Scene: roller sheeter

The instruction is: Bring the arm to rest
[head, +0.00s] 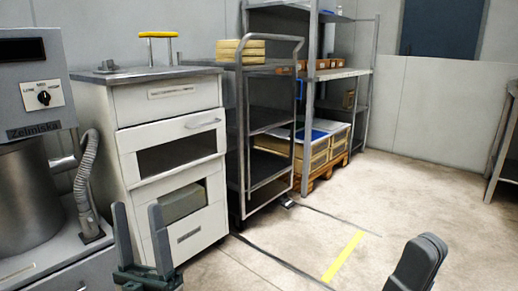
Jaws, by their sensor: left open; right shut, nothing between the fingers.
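My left gripper (142,238) is at the lower left of the head view, with its two dark fingers pointing up and apart. It is open and nothing shows between the fingers. Behind it stands the white drawer cabinet (175,105); I cannot tell the gap between them. My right gripper (428,250) is at the lower right, over the bare floor. Its fingers are together and it holds nothing. Most of both arms is outside the view.
A grey machine (28,85) with a dial and a hose stands at the left. A wheeled rack (300,120) and metal shelving (366,72) with boxes stand behind. The floor (400,190), marked with a yellow stripe (343,257), is clear at centre right. A table (503,140) edges in at right.

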